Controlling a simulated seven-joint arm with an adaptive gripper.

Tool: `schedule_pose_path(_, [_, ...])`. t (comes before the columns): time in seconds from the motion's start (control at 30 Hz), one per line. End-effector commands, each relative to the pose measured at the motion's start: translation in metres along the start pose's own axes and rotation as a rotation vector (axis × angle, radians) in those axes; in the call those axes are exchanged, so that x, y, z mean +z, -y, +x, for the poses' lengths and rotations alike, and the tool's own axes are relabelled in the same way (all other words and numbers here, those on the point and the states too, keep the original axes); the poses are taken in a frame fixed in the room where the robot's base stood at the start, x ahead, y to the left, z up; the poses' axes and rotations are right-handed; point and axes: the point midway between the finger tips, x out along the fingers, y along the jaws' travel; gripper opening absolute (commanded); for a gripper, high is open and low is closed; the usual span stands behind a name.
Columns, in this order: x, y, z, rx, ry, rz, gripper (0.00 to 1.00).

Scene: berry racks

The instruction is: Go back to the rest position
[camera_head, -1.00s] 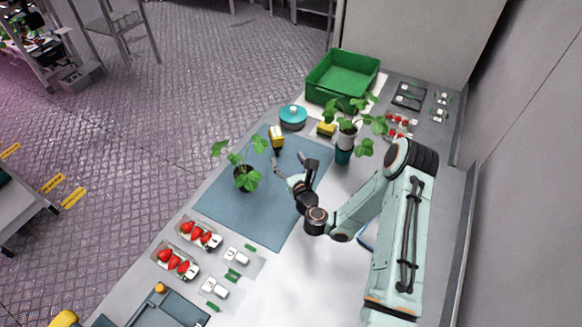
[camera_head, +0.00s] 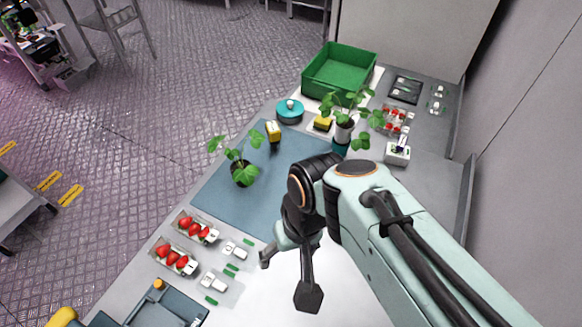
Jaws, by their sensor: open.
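My gripper (camera_head: 287,278) is open and empty, with its fingers spread apart. It hangs over the bare light tabletop at the front right of the blue mat (camera_head: 218,197). My arm folds back toward the lower right of the picture. The gripper is clear of the potted plant (camera_head: 241,172) on the mat and of the strawberry trays. Part of the mat's right side is hidden behind my arm.
A green crate (camera_head: 340,73), a teal pot (camera_head: 290,111) and a second plant (camera_head: 345,120) stand toward the back. Strawberry trays (camera_head: 178,260) lie at the left edge. A small white device (camera_head: 397,152) sits right of the second plant. A wall closes the right side.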

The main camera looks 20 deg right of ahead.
Motion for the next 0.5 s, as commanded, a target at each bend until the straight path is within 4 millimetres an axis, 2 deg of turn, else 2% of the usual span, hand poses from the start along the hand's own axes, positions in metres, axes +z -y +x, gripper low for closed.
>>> schedule_pose_path(0.03, [0.016, -0.004, -0.008, 0.027, 0.017, -0.036, 0.62])
schedule_pose_path(0.1, [0.034, -0.01, -0.014, 0.054, 0.051, -0.07, 0.62])
schedule_pose_path(0.2, [0.049, -0.014, -0.019, 0.069, 0.081, -0.094, 0.62])
schedule_pose_path(0.5, [0.052, -0.015, -0.02, 0.072, 0.092, -0.099, 0.62])
